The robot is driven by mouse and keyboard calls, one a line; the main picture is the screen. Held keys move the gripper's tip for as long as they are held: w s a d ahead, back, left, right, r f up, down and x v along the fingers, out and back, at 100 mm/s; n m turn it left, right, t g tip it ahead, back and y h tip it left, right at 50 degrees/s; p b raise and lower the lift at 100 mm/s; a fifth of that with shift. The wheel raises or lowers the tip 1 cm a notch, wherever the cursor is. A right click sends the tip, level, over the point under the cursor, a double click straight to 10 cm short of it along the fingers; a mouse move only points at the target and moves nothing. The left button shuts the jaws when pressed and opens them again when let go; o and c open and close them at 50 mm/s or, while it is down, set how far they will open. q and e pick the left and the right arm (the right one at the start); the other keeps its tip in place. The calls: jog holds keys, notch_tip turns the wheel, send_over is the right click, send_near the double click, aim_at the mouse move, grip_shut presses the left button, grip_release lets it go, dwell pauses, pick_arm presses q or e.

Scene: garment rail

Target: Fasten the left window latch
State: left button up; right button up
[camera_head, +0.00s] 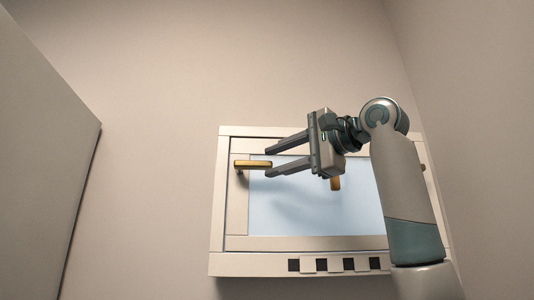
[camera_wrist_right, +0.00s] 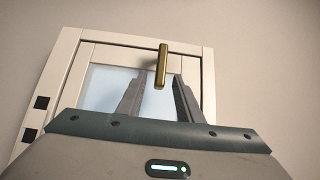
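The left window latch (camera_head: 252,164) is a gold bar on the left side of the cream window frame (camera_head: 230,205). It lies roughly horizontal in the head view, its right end near my fingertips. My right gripper (camera_head: 270,162) is open, with its two fingers pointing left toward the latch. In the right wrist view the latch (camera_wrist_right: 162,66) stands ahead of the open right gripper (camera_wrist_right: 157,80), its lower end in line with the gap between the fingers. Contact cannot be told. My left gripper is not in view.
A second gold handle (camera_head: 335,183) shows below my right gripper, and a gold part (camera_head: 422,168) sits at the frame's right side, partly behind my arm. A grey panel (camera_head: 40,150) stands at the far left.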

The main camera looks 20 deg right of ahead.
aim_at(265, 165)
jog(key=shift+p+x, duration=0.6)
jog(key=shift+x, duration=1.05)
jog(key=shift+c, duration=0.4)
grip_shut()
